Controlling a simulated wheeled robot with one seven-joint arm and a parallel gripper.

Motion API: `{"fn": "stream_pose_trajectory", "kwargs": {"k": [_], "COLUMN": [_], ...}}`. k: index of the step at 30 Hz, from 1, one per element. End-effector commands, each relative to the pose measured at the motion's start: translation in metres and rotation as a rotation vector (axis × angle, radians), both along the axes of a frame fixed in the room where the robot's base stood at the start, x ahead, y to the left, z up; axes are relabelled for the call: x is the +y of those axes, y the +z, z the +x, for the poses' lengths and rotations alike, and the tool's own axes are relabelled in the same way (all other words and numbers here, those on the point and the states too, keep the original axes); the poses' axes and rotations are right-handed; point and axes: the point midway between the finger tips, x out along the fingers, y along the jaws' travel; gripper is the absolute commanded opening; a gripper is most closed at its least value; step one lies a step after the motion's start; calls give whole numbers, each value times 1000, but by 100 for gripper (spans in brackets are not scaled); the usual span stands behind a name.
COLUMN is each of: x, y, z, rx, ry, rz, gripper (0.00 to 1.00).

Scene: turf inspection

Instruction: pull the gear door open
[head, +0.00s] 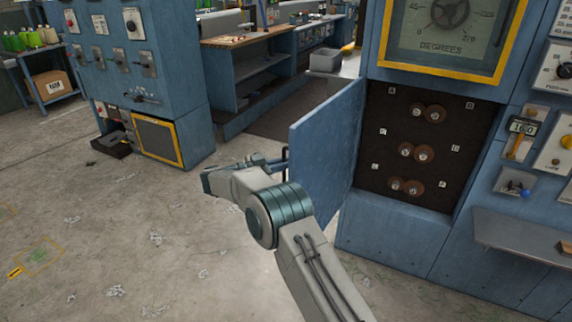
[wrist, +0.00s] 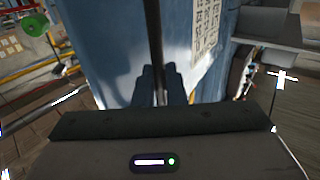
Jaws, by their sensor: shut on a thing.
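The blue gear door (head: 325,150) stands swung out from the cabinet, hinged beside the dark gear compartment (head: 385,120). Inside it, several round brown gears (head: 415,152) sit in pairs next to small letter tags. In the wrist view the blue door face (wrist: 110,45) fills the middle. My gripper (wrist: 160,82) is shut on the dark vertical handle (wrist: 155,35) of the door. In the head view the handle (head: 286,153) shows as a thin dark bar at the door's outer edge, and my wrist partly hides the fingers.
A blue control cabinet (head: 165,75) stands at the left, with a workbench (head: 245,38) behind. A shelf (head: 530,236) juts out from the panel at the right. The concrete floor (head: 110,235) to the left of my arm is mostly clear, with small scraps.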

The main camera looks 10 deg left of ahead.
Motion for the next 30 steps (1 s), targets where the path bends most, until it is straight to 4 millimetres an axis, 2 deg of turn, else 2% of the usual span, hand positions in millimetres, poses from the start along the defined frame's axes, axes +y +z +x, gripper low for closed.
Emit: {"fn": "stream_pose_trajectory", "kwargs": {"k": [7,23,24,25,26,30], "x": [3,6,6,7,7,11], "y": [3,4,4,4,4,2], "z": [6,7,7,7,7,5], "rx": [-8,-8,-8,-8,-8,-5], "ry": [-31,-35,-35,-35,-34,-29], "rz": [-1,-2,-2,-1,-1,-1], "gripper": [0,0,16,25,29,29]}}
